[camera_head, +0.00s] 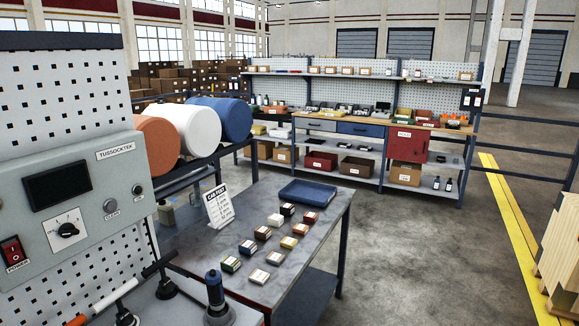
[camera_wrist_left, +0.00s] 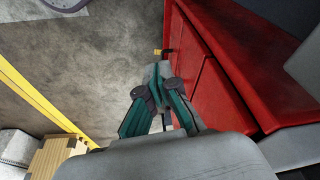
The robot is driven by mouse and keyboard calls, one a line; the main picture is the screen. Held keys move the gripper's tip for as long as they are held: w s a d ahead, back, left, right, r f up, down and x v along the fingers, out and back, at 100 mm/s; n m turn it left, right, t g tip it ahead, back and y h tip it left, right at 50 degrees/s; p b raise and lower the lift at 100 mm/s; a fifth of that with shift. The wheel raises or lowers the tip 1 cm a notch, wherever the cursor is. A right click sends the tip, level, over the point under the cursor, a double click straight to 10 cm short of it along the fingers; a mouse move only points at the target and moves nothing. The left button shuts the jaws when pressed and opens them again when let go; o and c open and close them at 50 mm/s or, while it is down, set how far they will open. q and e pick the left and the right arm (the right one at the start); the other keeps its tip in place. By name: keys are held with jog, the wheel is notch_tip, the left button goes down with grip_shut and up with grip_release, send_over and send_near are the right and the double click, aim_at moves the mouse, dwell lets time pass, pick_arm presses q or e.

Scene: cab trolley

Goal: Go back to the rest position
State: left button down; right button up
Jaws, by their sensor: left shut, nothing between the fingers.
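My left gripper (camera_wrist_left: 158,80) shows in the left wrist view. Its two fingers are drawn together, shut, with nothing between them. Its tips stand out over the grey floor, just left of a red cabinet (camera_wrist_left: 225,75). I cannot tell whether it touches the cabinet. Neither gripper shows in the head view, and my right gripper is out of sight in both views.
In the head view, a grey control panel (camera_head: 88,190) stands close at left. A metal table (camera_head: 205,262) holds small boxes and a blue tray (camera_head: 308,192). A stocked workbench (camera_head: 345,132) stands behind. Open floor lies right, before wooden pallets (camera_head: 562,245).

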pick_arm(q)
notch_tip(320, 180, down, 13)
jog(key=s, duration=0.2)
jog(key=s+a+f+g+b, duration=0.2)
jog(key=s+a+f, duration=0.1)
jog(key=s+f, duration=1.4)
notch_tip(320, 180, down, 5)
jog(key=shift+s+a+r, duration=0.15)
jog(key=shift+s+r, duration=0.05)
jog(key=shift+s, duration=0.2)
jog(key=c, duration=1.9)
grip_release()
